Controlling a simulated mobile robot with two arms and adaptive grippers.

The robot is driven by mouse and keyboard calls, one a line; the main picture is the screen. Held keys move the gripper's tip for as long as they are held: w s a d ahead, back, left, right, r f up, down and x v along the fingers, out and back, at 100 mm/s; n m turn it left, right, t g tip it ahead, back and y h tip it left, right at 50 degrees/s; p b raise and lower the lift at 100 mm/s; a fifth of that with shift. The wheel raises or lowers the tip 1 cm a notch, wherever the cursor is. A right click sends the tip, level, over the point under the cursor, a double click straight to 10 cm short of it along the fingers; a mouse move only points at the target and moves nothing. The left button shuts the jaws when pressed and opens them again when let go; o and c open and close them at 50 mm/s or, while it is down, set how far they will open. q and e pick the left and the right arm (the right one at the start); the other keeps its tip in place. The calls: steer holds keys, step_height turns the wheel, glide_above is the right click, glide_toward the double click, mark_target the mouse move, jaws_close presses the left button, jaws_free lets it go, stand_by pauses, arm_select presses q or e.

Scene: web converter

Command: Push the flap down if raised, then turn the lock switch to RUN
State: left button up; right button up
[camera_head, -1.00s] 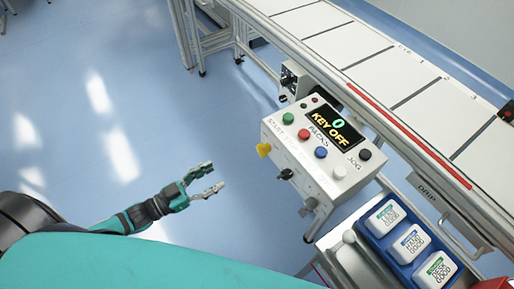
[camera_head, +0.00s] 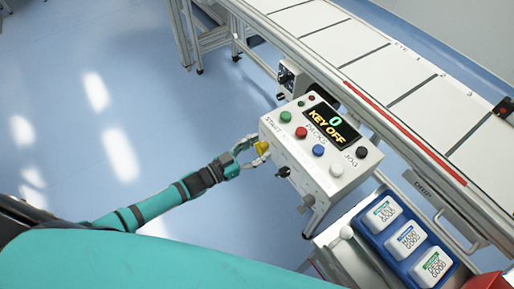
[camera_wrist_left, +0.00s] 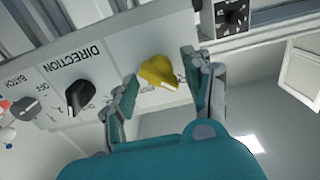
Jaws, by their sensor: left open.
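The control box (camera_head: 300,172) stands beside the conveyor, and its display (camera_head: 331,122) reads "0 KEY OFF". A yellow switch (camera_head: 262,147) sits on its front face. It also shows in the left wrist view (camera_wrist_left: 157,72). A black DIRECTION knob (camera_wrist_left: 80,97) is beside it there. My left gripper (camera_head: 251,152) is open, with its fingers on either side of the yellow switch. In the left wrist view its fingertips (camera_wrist_left: 160,70) straddle the switch, and I cannot tell whether they touch it. No raised flap is visible. My right gripper is not in view.
The white conveyor (camera_head: 375,65) with a red strip runs behind the box. A blue tray (camera_head: 385,243) with several white packs stands at the right. Several push buttons are on the box top. The floor (camera_head: 150,110) at left is clear.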

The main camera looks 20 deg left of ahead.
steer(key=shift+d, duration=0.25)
arm_select(q)
steer(key=shift+c, duration=0.5)
jaws_close()
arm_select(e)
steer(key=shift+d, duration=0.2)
